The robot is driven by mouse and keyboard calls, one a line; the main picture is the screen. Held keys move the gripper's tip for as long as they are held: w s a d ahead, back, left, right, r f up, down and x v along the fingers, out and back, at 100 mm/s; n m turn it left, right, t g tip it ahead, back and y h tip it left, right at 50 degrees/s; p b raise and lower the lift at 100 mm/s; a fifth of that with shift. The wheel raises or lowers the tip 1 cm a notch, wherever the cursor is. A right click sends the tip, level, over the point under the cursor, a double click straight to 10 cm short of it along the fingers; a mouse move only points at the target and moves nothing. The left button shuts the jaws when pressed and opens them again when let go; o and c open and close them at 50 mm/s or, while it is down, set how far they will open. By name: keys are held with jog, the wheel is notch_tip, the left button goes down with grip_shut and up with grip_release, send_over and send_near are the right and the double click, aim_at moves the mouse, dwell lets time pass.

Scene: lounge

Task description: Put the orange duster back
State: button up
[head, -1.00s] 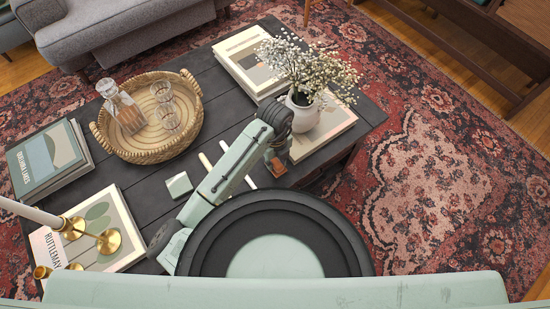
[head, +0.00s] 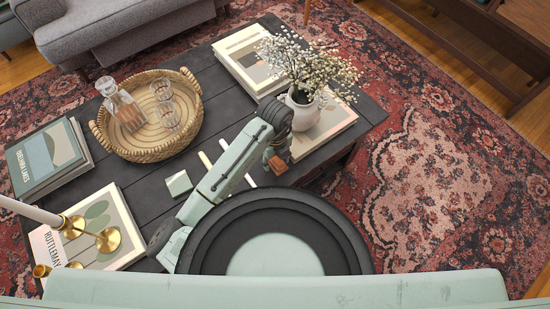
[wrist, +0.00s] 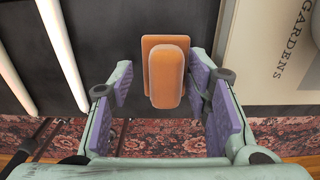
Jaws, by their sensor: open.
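The orange duster (wrist: 167,72) is a small block with a rounded raised grip on a flat base. It lies on the dark table near its front edge. In the head view the duster (head: 278,165) is a small orange patch, partly hidden by my gripper (head: 276,154). In the wrist view my gripper (wrist: 163,92) is open, with its purple pads on either side of the duster. I cannot tell how far above the table the fingertips are.
White sticks (wrist: 62,50) lie left of the duster; a book (wrist: 275,45) lies close on its right. A white flower vase (head: 303,110) stands on a book behind. A wicker tray (head: 150,155) with decanter and glasses, a small green block (head: 179,184) and brass candlesticks (head: 108,240) are further left.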

aim_at(275, 160)
notch_tip(275, 160, up, 12)
dwell(0.4)
jog(key=shift+r, duration=0.1)
